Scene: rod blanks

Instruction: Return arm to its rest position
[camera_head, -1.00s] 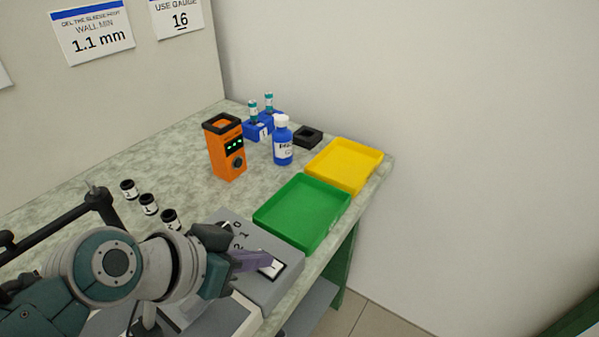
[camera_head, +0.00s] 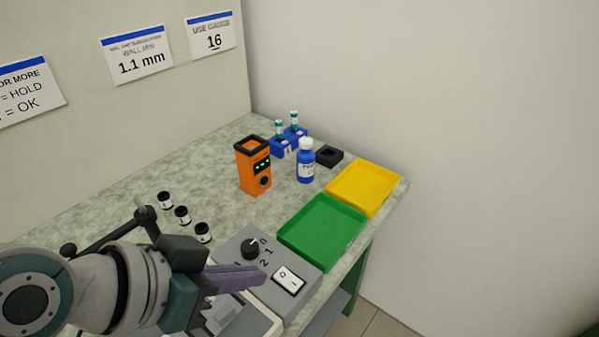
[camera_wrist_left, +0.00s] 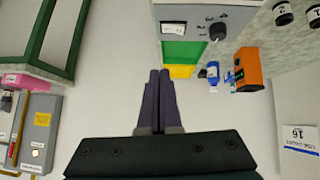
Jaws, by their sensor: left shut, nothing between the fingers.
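My left gripper (camera_head: 238,278) reaches in from the lower left of the head view. Its purple fingers are shut with nothing between them, beside a grey control box (camera_head: 262,257) with a black dial (camera_head: 251,248) and a white rocker switch (camera_head: 288,280). In the left wrist view the two fingers (camera_wrist_left: 159,100) lie together, and the grey box (camera_wrist_left: 190,22) shows beyond them near the top. My right gripper is in neither view.
Beyond the box are a green tray (camera_head: 322,232), a yellow tray (camera_head: 363,188), an orange device (camera_head: 254,167), a blue bottle (camera_head: 306,161) and a blue rack (camera_head: 281,149) with vials. Several small black-and-white cylinders (camera_head: 183,215) stand near my left arm.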

